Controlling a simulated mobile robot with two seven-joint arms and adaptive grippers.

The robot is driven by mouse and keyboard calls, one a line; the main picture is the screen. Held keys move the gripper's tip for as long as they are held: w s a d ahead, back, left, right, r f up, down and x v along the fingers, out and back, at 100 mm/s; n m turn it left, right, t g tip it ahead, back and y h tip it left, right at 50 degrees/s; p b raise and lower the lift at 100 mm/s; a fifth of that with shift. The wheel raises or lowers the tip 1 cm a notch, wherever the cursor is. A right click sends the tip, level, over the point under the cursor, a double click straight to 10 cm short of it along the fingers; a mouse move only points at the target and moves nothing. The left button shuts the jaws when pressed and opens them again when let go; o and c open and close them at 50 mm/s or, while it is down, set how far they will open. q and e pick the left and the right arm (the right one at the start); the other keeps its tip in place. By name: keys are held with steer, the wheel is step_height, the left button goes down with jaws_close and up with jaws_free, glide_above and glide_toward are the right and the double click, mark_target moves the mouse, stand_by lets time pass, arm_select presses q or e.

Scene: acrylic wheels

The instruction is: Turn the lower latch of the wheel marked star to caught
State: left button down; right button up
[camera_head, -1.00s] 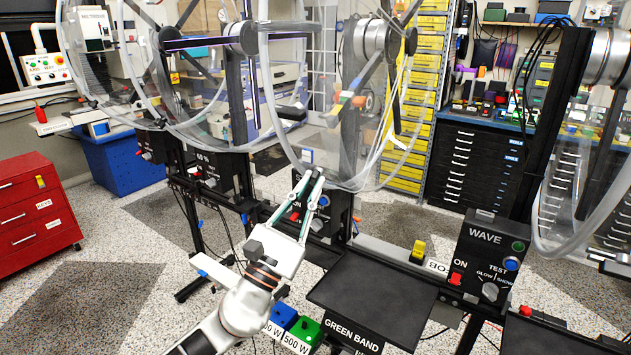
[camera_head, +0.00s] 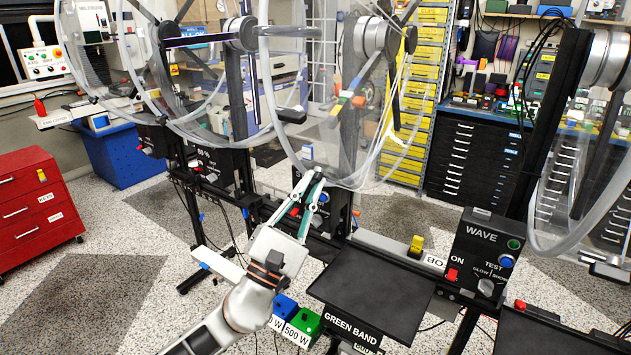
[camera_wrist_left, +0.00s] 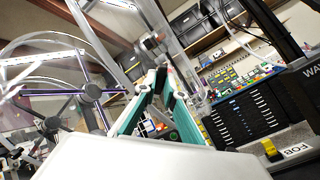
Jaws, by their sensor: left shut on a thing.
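My left gripper (camera_head: 313,174) reaches up from below and is shut at the lower left of that rim. What it grips is small and mostly hidden by the fingertips; it sits where the wheel's lower latch would be. In the left wrist view the green-sided fingers (camera_wrist_left: 160,78) come together at their tips. I cannot read a star mark on any wheel. My right gripper is not in view.
A black tray (camera_head: 372,293) lies right of my arm. More wheels stand at left, near a red cabinet (camera_head: 38,205).

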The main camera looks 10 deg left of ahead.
arm_select(q)
steer(key=m+p, duration=0.1)
steer(key=m, duration=0.1)
steer(key=shift+m, duration=1.3)
steer(key=m, duration=0.3)
steer(key=shift+m, duration=0.3)
steer(key=c, duration=2.5)
jaws_free()
steer(key=shift+m, duration=0.3)
steer(key=shift+c, duration=0.2)
steer(key=o, duration=0.6)
steer(key=shift+c, duration=0.2)
